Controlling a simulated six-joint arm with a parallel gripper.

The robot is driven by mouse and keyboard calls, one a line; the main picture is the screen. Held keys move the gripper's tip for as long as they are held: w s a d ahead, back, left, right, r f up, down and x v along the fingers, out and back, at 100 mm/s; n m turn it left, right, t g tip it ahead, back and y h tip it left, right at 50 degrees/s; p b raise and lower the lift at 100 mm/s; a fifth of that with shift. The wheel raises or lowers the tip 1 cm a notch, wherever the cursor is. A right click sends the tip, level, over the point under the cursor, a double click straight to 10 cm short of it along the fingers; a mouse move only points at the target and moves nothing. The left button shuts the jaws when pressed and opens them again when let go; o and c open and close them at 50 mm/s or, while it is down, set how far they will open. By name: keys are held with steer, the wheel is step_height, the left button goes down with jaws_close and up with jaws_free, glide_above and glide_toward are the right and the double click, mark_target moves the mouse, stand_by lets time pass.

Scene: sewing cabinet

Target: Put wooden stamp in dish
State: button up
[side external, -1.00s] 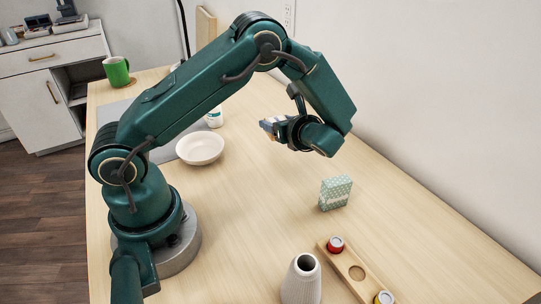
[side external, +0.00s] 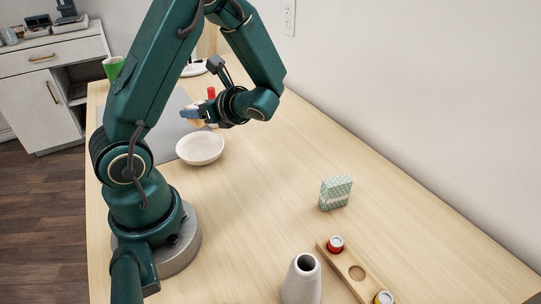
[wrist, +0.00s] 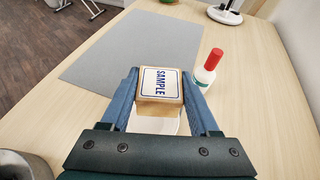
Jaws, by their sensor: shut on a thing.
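The wooden stamp (wrist: 160,85) is a light wood block with a white "SAMPLE" label, seen in the wrist view. My gripper (wrist: 160,93) is shut on it, with a blue finger on each side. In the side view my gripper (side external: 193,116) is raised above the table, close behind the dish. The dish (side external: 201,149) is a shallow white round bowl on the table and looks empty. In the wrist view part of the dish (wrist: 152,125) shows below the stamp; the stamp and my gripper hide the rest.
A white bottle with a red cap (wrist: 207,69) stands right of the stamp. A grey mat (wrist: 130,45) lies beyond the dish. A patterned box (side external: 335,193), a ribbed vase (side external: 302,280) and a wooden spool holder (side external: 357,272) stand nearer the side camera. The table's middle is clear.

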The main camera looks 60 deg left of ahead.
mark_target(202, 122)
steer(key=f, duration=0.1)
steer(key=s+f+g, duration=0.1)
steer(key=f+n, duration=0.1)
steer(key=shift+s+d, duration=0.1)
steer(key=shift+s, duration=0.2)
steer(key=shift+f, duration=2.6)
steer(key=shift+f, duration=0.15)
steer(key=o, duration=1.1)
